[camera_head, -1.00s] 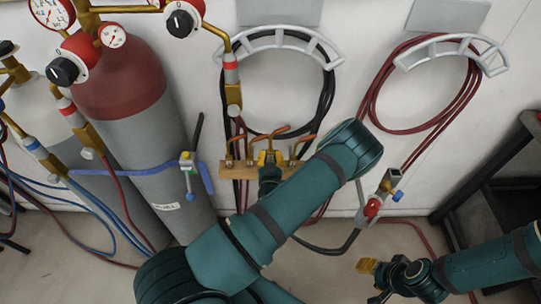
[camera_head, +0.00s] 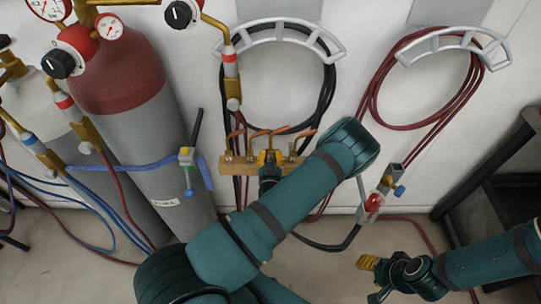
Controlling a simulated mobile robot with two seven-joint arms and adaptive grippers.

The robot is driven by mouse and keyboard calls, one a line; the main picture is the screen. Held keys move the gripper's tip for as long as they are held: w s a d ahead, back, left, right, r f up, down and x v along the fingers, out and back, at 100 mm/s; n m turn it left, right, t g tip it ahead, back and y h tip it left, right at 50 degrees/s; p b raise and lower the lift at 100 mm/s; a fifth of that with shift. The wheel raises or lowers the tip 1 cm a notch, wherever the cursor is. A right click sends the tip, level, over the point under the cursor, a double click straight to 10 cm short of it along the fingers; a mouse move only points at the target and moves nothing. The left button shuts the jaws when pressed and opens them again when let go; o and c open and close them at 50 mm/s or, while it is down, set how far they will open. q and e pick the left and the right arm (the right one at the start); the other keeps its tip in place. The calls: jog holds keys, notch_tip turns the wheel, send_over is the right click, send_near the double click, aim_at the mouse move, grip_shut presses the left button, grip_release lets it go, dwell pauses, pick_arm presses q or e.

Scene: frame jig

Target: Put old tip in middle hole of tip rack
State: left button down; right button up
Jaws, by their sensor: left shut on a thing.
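The tip rack (camera_head: 228,166) is a wooden bar against the wall, left of the middle of the view. Several copper-coloured bent tips stand up along it. My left gripper (camera_head: 268,158) is at the middle of the rack, its yellow fingers shut on a copper tip, which I take as the old tip (camera_head: 278,131). Its bent end shows above the fingers. The fingers hide the tip's lower end and the middle hole, so I cannot tell how far it sits in. My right gripper (camera_head: 368,264) is low at the right, away from the rack; its finger gap is unclear.
Gas cylinders (camera_head: 125,85) with gauges and a blue strap stand at the left. Black hose (camera_head: 328,85) and red hose (camera_head: 368,90) hang coiled on wall hooks. A torch handle with a red valve (camera_head: 373,204) hangs right of my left arm. A dark frame stands far right.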

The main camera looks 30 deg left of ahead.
pick_arm(q)
jog(key=shift+f, duration=0.6)
dwell(0.5)
jog(key=c, duration=0.8)
grip_release()
jog(key=shift+c, duration=0.2)
jog(key=v, duration=0.7)
jog(key=shift+s, duration=0.2)
jog(key=shift+d+f, duration=0.1)
jog(key=shift+d, duration=0.05)
